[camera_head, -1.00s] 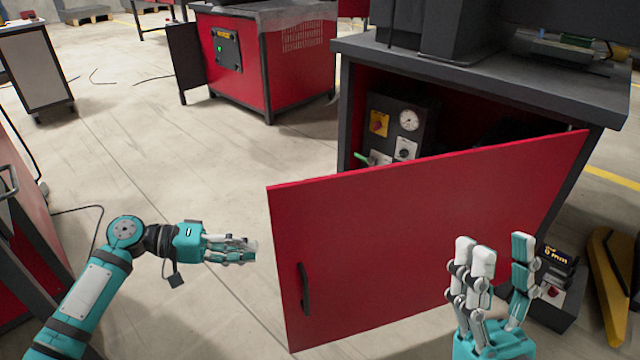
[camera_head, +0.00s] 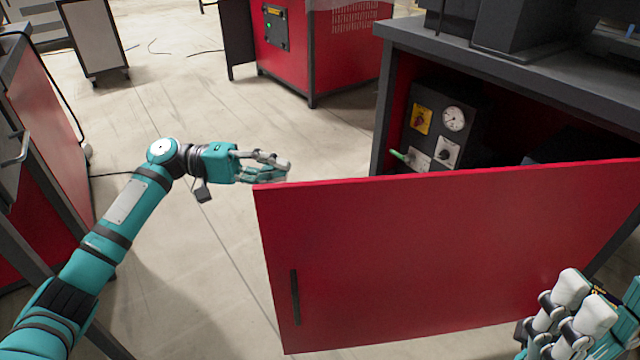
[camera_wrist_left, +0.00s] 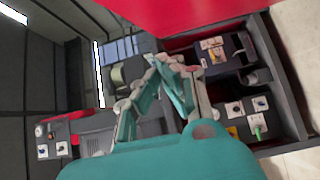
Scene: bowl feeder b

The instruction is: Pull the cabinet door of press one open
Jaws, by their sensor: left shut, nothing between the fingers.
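The red cabinet door (camera_head: 440,255) of the press stands swung open, well out from its frame. Its black bar handle (camera_head: 295,297) is near the free left edge. My left gripper (camera_head: 284,168) is shut and empty, just above and behind the door's top left corner; whether it touches is unclear. In the left wrist view its fingers (camera_wrist_left: 163,68) are together, with the red door (camera_wrist_left: 190,12) above. My right gripper (camera_head: 590,300) is at the lower right in front of the door, partly cut off by the frame, and its grip is unclear.
The open cabinet shows a control box (camera_head: 437,122) with a gauge, knobs and a green-tipped lever. A dark worktop (camera_head: 560,75) lies above it. Another red machine (camera_head: 285,50) stands behind. A red cabinet (camera_head: 45,130) flanks my left arm. Floor between is clear.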

